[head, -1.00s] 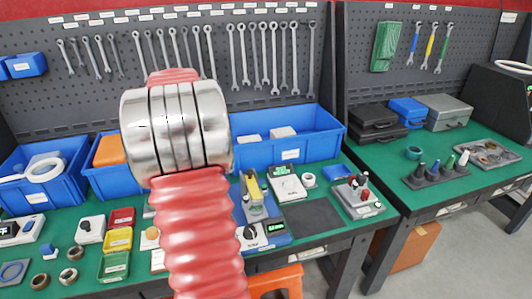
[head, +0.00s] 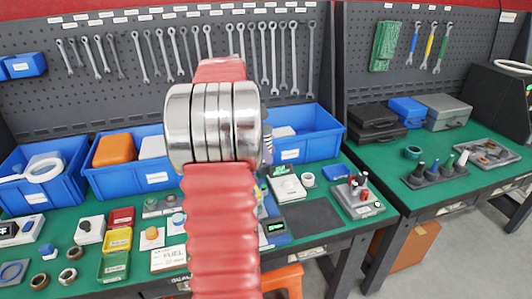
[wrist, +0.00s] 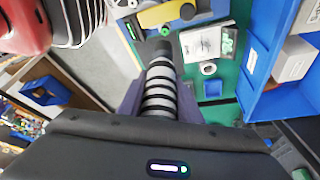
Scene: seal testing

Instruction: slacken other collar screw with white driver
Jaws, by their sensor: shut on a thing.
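In the wrist view my gripper (wrist: 160,100) is shut on a dark cylindrical tool with pale bands (wrist: 159,82). I cannot tell whether this is the white driver. I cannot tell whether the tool touches the fixture. The collar screws cannot be made out. In the head view my red arm hides most of the fixture and nearly all of the gripper.
A white device with a green display (head: 287,188) and a small white ring (head: 308,179) stand right of the fixture. A dark mat (head: 311,215) lies clear nearby. Blue bins (head: 303,148) line the back. A rack of several tools (head: 436,176) stands on the right bench.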

